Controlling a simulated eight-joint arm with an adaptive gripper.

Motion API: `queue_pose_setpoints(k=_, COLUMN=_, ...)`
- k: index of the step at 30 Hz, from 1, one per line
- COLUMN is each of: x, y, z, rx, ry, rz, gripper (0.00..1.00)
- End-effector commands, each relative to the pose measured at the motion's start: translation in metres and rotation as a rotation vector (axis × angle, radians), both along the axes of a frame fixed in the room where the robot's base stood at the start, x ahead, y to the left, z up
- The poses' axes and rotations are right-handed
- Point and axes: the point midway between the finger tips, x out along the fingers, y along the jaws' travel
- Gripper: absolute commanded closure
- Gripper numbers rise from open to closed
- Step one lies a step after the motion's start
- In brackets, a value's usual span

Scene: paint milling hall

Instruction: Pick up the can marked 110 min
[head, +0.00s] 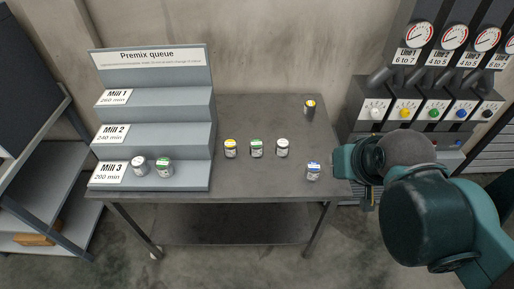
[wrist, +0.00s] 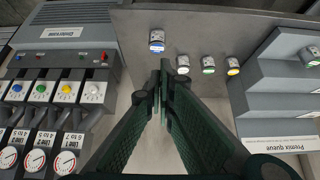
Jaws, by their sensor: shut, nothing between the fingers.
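Several small cans stand on the grey table (head: 258,113), and their markings are too small to read, so I cannot tell which says 110 min. A yellow-marked can (head: 230,148), a green-marked can (head: 256,148) and a white can (head: 282,148) form a row. A blue-marked can (head: 313,171) stands near the front right, and a dark can with a yellow mark (head: 310,107) at the back right. My gripper (wrist: 163,68) is shut and empty in the wrist view, its fingertips appearing near the blue-marked can (wrist: 157,46).
The stepped Premix queue rack (head: 160,140) stands at the table's left. Its bottom step holds a white can (head: 138,166) and a green-marked can (head: 164,168). A dispenser with gauges and coloured knobs (head: 428,110) is right of the table. A shelf (head: 40,190) stands far left.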

Motion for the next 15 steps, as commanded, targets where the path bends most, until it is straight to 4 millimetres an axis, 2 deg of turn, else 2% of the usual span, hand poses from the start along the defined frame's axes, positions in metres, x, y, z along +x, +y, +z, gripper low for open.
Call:
queue_pose_setpoints(k=10, x=0.0, y=0.0, z=0.0, rx=0.0, ry=0.0, rz=0.0, gripper=0.99)
queue_pose_setpoints(k=15, x=0.0, y=0.0, z=0.0, rx=0.0, ry=0.0, rz=0.0, gripper=0.76)
